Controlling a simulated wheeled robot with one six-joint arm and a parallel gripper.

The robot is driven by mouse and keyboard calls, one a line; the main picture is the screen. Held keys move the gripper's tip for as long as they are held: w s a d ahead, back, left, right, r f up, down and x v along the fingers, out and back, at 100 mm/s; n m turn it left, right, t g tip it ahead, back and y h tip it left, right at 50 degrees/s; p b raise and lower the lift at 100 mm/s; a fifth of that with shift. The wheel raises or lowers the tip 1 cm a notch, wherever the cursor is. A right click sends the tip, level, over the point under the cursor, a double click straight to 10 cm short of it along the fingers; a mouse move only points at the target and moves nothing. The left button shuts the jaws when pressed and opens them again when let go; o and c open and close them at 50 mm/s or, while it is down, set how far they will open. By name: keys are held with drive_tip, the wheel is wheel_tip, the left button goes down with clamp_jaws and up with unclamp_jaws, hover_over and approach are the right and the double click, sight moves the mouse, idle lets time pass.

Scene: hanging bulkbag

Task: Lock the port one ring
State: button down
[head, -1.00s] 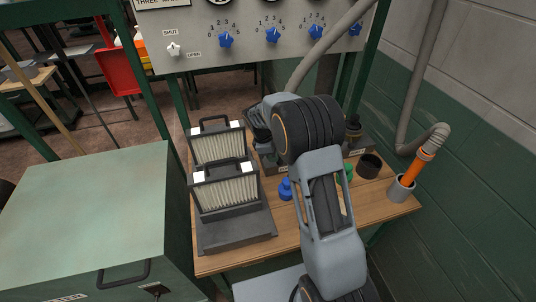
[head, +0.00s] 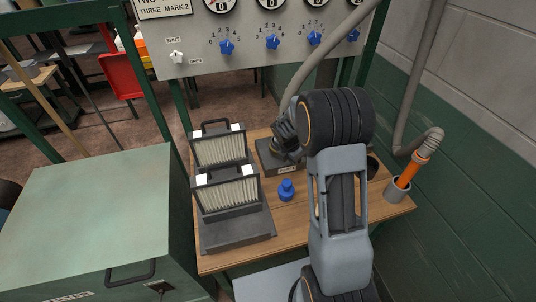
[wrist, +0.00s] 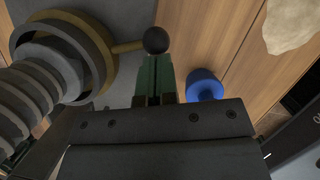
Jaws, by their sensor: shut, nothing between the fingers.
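In the wrist view the port ring (wrist: 98,62) is a brass-and-dark collar around the end of a grey corrugated hose (wrist: 35,85). A short brass lever (wrist: 128,47) sticks out to the right from it and ends in a black ball knob (wrist: 156,40). My gripper (wrist: 155,66) is shut and empty, its green-sided fingertips right at the knob's near side. I cannot tell whether they touch it. In the head view the port's dark base block (head: 268,163) shows left of my arm. My arm hides my fingertips there.
A blue capped piece (head: 286,191) stands near the port; the wrist view shows it right of my fingers (wrist: 205,85). Two pleated filters (head: 226,190) stand at left on the bench. An orange nozzle (head: 408,172) sits in a grey cup at right. A dial panel (head: 260,40) rises behind.

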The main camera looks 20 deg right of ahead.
drive_tip(key=shift+w+d, duration=0.1)
drive_tip(key=shift+d, duration=0.35)
drive_tip(key=shift+d+f, duration=0.1)
idle(0.4)
drive_tip(key=s+a+r, duration=0.3)
drive_tip(key=a+r, duration=0.3)
drive_tip(key=r, duration=0.4)
drive_tip(key=shift+a+r, duration=0.15)
drive_tip(key=shift+r, duration=0.05)
idle(0.4)
